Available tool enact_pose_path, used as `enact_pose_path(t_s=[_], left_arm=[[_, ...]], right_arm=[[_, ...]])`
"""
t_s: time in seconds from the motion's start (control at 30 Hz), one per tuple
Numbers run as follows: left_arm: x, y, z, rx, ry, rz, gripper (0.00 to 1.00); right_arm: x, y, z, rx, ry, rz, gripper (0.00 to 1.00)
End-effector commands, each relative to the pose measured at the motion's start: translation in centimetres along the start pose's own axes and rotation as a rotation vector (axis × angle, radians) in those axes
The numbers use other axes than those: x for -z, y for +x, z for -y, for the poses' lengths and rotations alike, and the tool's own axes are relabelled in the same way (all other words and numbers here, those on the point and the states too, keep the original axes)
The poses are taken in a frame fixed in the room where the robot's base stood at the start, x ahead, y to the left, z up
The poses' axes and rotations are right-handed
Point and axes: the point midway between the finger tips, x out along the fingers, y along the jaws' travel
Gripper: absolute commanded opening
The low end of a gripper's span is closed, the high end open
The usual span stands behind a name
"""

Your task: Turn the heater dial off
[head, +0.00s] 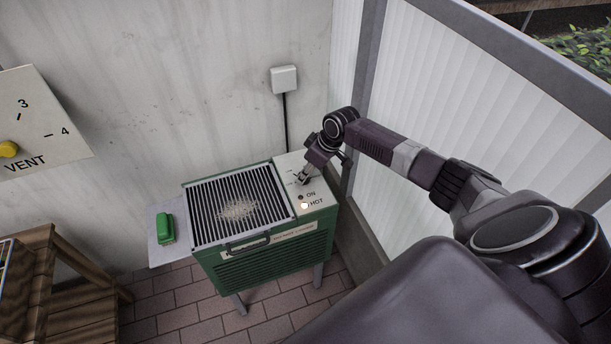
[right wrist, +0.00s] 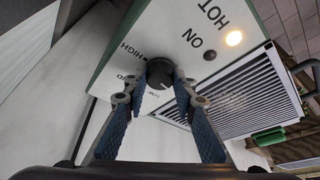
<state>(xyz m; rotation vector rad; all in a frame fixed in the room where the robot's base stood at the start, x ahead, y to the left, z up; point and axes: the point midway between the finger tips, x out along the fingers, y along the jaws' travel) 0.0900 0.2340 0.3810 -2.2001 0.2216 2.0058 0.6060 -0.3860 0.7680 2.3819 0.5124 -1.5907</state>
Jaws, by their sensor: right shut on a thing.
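The heater (head: 262,268) is a green box with a dark grille on top and a pale control panel (head: 318,188) at its right. The dial (right wrist: 159,70) is a small dark knob among the marks HIGH and LOW in the right wrist view. My right gripper (right wrist: 160,88) is shut on the dial, one blue finger on each side. In the head view this gripper (head: 302,179) comes down onto the panel and covers the dial. The dial's pointer setting is not clear. The HOT lamp (right wrist: 234,38) glows; the ON lamp (right wrist: 210,55) looks dark. My left gripper is not in view.
A green-handled brush (head: 165,227) lies on the heater's left side shelf. Pale crumbs (head: 238,210) lie on the grille. A glass wall (head: 440,80) stands close on the right, a vent board (head: 40,120) hangs at left, and a wooden bench (head: 60,290) stands below it.

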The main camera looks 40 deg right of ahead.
Motion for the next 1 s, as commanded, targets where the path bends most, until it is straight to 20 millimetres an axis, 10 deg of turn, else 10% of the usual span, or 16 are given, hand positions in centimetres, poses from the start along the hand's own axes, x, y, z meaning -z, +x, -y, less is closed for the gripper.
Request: enact_pose_path(t_s=[0.83, 0.87, 1.0], left_arm=[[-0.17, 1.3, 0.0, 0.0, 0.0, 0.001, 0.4], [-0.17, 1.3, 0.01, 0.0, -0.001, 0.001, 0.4], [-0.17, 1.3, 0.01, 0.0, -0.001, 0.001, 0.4]], right_arm=[[-0.03, 0.0, -0.17, 0.053, -0.133, 0.002, 0.01], [-0.03, 0.0, -0.17, 0.053, -0.133, 0.002, 0.27], [-0.02, 0.0, -0.16, 0.053, -0.133, 0.002, 0.43]])
